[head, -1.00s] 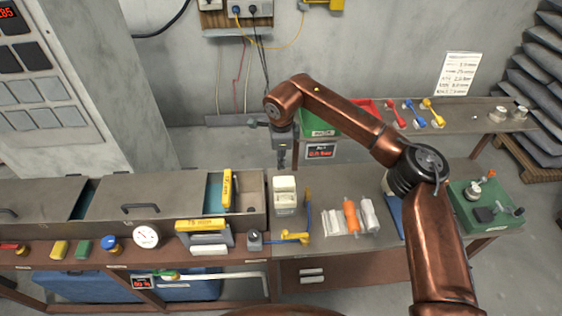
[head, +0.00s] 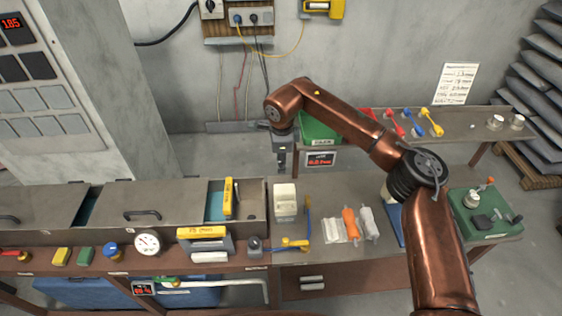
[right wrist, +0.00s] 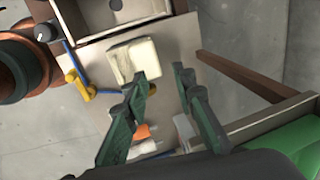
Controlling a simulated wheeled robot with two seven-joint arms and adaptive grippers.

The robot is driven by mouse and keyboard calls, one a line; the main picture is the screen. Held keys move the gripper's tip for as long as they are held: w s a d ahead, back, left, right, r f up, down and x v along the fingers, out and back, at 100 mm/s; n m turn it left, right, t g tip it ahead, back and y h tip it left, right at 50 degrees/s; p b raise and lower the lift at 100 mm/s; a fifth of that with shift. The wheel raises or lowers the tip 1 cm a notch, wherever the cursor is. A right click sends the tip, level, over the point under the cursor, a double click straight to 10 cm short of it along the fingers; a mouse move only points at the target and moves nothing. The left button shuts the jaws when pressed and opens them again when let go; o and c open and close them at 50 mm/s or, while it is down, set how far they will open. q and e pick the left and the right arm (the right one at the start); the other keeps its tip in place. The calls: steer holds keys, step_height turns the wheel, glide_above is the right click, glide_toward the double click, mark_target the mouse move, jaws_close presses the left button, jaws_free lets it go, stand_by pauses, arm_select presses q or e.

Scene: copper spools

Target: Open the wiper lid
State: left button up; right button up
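A cream-white box (head: 285,203), which I take to be the wiper box with its lid on top, stands upright on the bench just right of the metal drawers. It also shows in the right wrist view (right wrist: 134,61), beyond the fingertips. My right gripper (head: 282,170) points down above and behind the box in the head view, apart from it. In the right wrist view the two green fingers of the right gripper (right wrist: 158,76) are spread with nothing between the tips. The lid's edge is too small to make out. My left gripper is out of view.
A blue and yellow tool (head: 294,244) lies right of the box. Orange (head: 350,222) and white rolls (head: 369,222) lie further right. Open drawer trays (head: 218,205) stand to the left. A green bin (head: 320,128) is behind.

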step_height(320, 180, up, 12)
steer(key=s, duration=0.2)
steer(key=shift+s, duration=0.15)
steer(key=shift+f, duration=0.15)
stand_by(0.3)
